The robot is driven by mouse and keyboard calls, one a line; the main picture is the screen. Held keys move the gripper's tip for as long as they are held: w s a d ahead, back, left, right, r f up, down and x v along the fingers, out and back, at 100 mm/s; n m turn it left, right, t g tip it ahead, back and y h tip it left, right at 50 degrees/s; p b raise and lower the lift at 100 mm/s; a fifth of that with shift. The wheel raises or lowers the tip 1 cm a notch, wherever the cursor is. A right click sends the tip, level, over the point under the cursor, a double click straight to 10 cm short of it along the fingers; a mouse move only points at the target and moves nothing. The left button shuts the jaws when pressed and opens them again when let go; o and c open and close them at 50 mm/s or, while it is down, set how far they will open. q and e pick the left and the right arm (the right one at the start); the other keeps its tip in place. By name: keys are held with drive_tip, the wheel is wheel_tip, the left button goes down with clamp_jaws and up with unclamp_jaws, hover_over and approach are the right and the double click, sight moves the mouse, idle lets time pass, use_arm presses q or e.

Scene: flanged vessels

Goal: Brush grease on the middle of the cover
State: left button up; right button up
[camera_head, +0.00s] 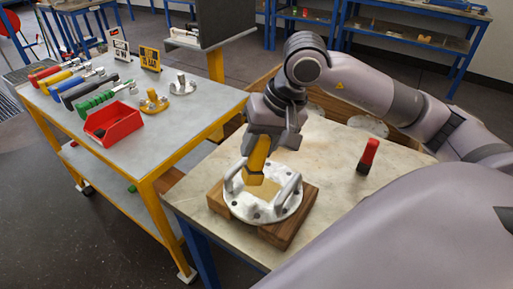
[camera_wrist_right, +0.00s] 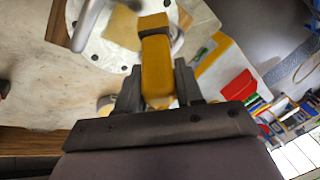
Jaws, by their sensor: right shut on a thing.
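The cover (camera_head: 238,205) is a round, pale metal disc with two raised handles and bolt holes around its rim. It lies on wooden blocks (camera_head: 287,232) on the stone-topped table. A tan, grease-coloured patch (camera_head: 268,187) shows in its middle. My right gripper (camera_head: 257,153) is shut on a yellow-handled brush (camera_head: 256,161) and holds it over the cover between the handles. In the right wrist view the yellow brush (camera_wrist_right: 157,65) sits between the fingers, its tip over the cover (camera_wrist_right: 101,42). I cannot tell whether the tip touches. My left gripper is not in view.
A red-topped black item (camera_head: 368,156) stands on the table right of the cover. A steel-topped yellow trolley at left carries a red bin (camera_head: 113,124), several coloured-handled tools and two signs. The table's right part is mostly free.

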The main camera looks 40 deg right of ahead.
drive_tip(key=shift+r+p, duration=0.8)
drive_tip(key=shift+r, duration=0.95)
